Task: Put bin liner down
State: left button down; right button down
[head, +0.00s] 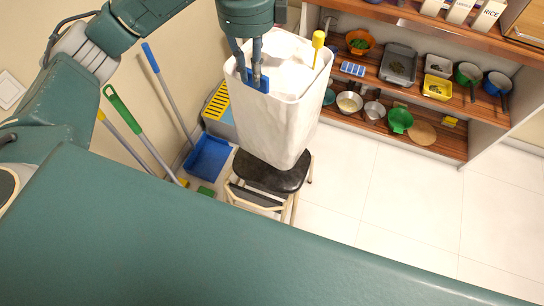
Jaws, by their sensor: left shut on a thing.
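The bin liner (268,128) is a tall white open-topped tub shape in the upper middle of the head view. A blue tab (262,86) shows at its near left rim and a yellow knob (318,40) at its right rim. My left gripper (254,76) points down from above at the left rim, by the blue tab, and is shut on the bin liner. The liner is upright, slightly tilted. Its lower end overlaps a black-topped step stool (260,177) in the picture; I cannot tell whether they touch. My right gripper is not in view.
Wooden shelves with bowls, tubs and pans, including a green bowl (400,120), stand at the back right. Long-handled tools and a blue dustpan (208,158) lean or stand by the left wall. The tiled floor (400,195) at right is clear.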

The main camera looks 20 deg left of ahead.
aim_at(257, 122)
pick_arm(q)
jog(key=shift+w+r+n, duration=0.2)
jog(key=shift+r+n, duration=0.1)
jog(key=shift+n, duration=0.6)
jog(key=shift+f, duration=0.3)
notch_tip(257, 122, down, 14)
jog(key=shift+p, duration=0.75)
notch_tip(257, 122, down, 5)
jog(key=shift+f+p, duration=0.2)
jog(key=shift+p, duration=0.35)
jog(key=shift+f, duration=0.1)
jog(key=c, duration=1.6)
grip_release()
jog(key=shift+c, duration=0.2)
